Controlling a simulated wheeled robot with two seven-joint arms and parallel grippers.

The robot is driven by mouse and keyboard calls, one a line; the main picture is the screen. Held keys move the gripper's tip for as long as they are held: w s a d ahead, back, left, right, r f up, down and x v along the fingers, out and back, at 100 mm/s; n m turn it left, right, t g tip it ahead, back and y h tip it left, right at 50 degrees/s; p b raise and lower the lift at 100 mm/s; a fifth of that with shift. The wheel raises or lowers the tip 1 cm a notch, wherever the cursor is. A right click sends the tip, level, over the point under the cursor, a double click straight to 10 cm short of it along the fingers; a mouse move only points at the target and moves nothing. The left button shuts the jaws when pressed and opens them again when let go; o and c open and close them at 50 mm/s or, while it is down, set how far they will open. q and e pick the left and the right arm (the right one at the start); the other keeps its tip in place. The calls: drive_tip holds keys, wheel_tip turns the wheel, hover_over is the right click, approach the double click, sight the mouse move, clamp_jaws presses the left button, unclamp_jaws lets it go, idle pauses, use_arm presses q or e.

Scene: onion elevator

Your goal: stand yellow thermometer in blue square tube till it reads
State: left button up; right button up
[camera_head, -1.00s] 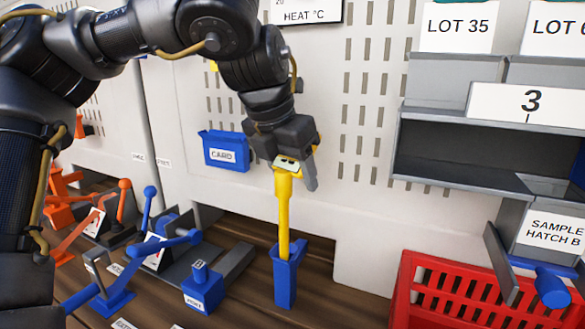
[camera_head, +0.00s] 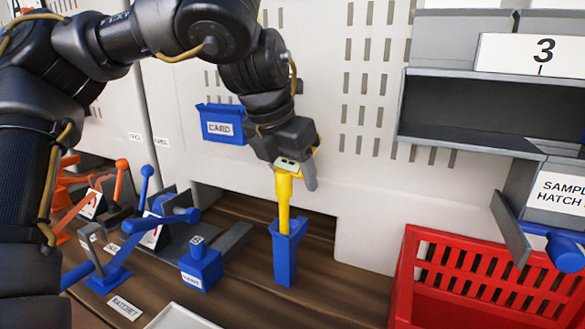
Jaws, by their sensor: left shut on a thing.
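The yellow thermometer (camera_head: 284,203) stands close to upright in the head view, with a small display at its top. Its lower end is inside the blue square tube (camera_head: 285,262) and hidden by the tube's walls. The tube stands upright on the brown wooden bench. My left gripper (camera_head: 294,168) comes from above and is shut on the thermometer's head, above the tube's mouth. My right gripper is not in view.
A blue CARD box (camera_head: 221,123) hangs on the perforated wall behind. A blue block (camera_head: 201,266) and blue and orange levers stand left of the tube. A red crate (camera_head: 405,270) is at right, below a grey shelf (camera_head: 470,143). Bare bench lies between tube and crate.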

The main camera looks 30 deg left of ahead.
use_arm(q)
drive_tip(key=shift+f+b, duration=0.5)
drive_tip(key=shift+f, duration=0.55)
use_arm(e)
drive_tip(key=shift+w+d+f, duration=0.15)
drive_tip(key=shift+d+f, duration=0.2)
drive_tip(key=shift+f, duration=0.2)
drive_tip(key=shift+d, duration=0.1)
use_arm(q)
drive_tip(key=o, duration=1.4)
drive_tip(key=shift+c, duration=0.2)
